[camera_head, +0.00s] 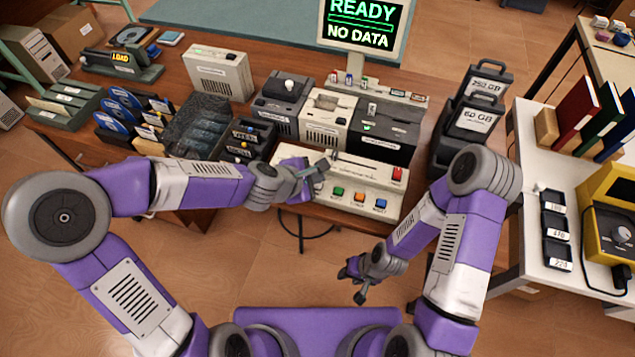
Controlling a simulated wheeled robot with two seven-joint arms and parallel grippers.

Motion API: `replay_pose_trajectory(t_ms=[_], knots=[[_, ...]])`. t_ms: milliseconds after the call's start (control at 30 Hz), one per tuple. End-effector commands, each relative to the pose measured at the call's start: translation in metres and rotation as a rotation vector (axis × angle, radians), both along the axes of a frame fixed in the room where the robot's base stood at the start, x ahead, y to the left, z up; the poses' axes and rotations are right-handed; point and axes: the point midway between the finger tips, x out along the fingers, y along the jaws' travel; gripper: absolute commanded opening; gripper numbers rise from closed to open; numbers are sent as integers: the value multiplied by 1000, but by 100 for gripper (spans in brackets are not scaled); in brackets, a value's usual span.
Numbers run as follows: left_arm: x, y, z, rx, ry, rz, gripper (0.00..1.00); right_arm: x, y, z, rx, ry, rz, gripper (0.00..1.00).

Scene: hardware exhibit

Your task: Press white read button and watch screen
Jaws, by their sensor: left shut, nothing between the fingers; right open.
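The beige control panel (372,197) lies at the front edge of the desk, with a green button (338,192), an orange button (359,197), a blue button (381,203) and a red switch (397,174). I cannot make out a white button; my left gripper covers the panel's left part. My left gripper (322,166) is shut and empty over that part; I cannot tell whether it touches. My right gripper (352,283) is open and empty, low in front of the desk.
Several drive units (333,118) stand right behind the panel. Dark cases labelled "250 GB" (487,82) and "60 GB" (472,120) stand to its right. Discs (125,97) and a dark clear box (196,125) are at the left. A white side table (528,185) is at the right.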

Motion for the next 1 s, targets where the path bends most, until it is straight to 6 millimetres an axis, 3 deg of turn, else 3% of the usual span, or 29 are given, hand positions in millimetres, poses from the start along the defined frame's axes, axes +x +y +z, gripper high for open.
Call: replay_pose_trajectory(t_ms=[1000], knots=[[0,0,-5,0,0,0,0,0,0,-6,0,0,0,42]])
